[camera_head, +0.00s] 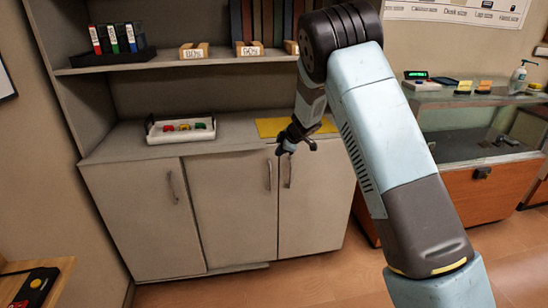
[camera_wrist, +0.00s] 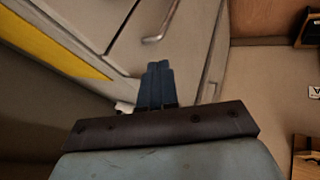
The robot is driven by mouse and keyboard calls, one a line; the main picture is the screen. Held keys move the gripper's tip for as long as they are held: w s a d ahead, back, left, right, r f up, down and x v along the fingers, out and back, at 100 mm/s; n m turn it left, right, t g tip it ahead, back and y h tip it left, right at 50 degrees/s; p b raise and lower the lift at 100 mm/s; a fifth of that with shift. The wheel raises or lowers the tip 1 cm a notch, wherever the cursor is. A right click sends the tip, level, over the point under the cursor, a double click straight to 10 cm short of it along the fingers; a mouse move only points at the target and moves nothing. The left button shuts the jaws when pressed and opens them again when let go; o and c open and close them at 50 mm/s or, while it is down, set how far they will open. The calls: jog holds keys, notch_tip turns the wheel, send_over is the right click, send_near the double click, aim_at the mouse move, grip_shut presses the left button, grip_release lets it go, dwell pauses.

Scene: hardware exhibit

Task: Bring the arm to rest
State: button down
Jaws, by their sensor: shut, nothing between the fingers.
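My arm is raised and bent in the head view, its upper part crossing the middle right of the picture. My gripper (camera_head: 295,145) hangs in front of the cabinet's top edge, near the yellow mat. In the wrist view my gripper (camera_wrist: 157,70) shows with its two dark blue fingers together and nothing between them. Behind the fingers in that view are a cabinet door and its handle (camera_wrist: 160,27).
The grey cabinet (camera_head: 225,215) bears a white tray (camera_head: 181,137) with small coloured items and a yellow mat (camera_head: 272,127). A shelf (camera_head: 170,65) above holds binders and labelled wooden blocks. A glass display counter (camera_head: 470,150) stands at right. Open floor lies in front of the cabinet.

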jog(key=s+d+r+m+t+h, duration=0.1)
jog(key=d+r+m+t, duration=0.1)
jog(key=d+r, duration=0.55)
jog(key=s+d+r+m+t+h, duration=0.1)
jog(key=d+r+m+t, duration=0.25)
jog(key=r, duration=0.75)
jog(key=s+d+r+m+h, duration=0.4)
jog(key=s+d+r+m, duration=0.2)
jog(key=s+d+r, duration=0.6)
jog(key=s+d+r+m+g+h, duration=0.15)
jog(key=s+d, duration=0.25)
jog(key=s, duration=0.5)
jog(key=s+d+m, duration=0.3)
jog(key=s+d, duration=0.1)
jog(key=s, duration=0.5)
jog(key=s+a+f+m+g+y, duration=0.1)
jog(key=s+f, duration=0.1)
jog(key=s, duration=0.7)
jog(key=s+a+f+m+g+y, duration=0.1)
jog(key=s+a+f+g, duration=0.1)
jog(key=s, duration=0.8)
jog(key=shift+f, duration=0.35)
jog(key=shift+a, duration=0.15)
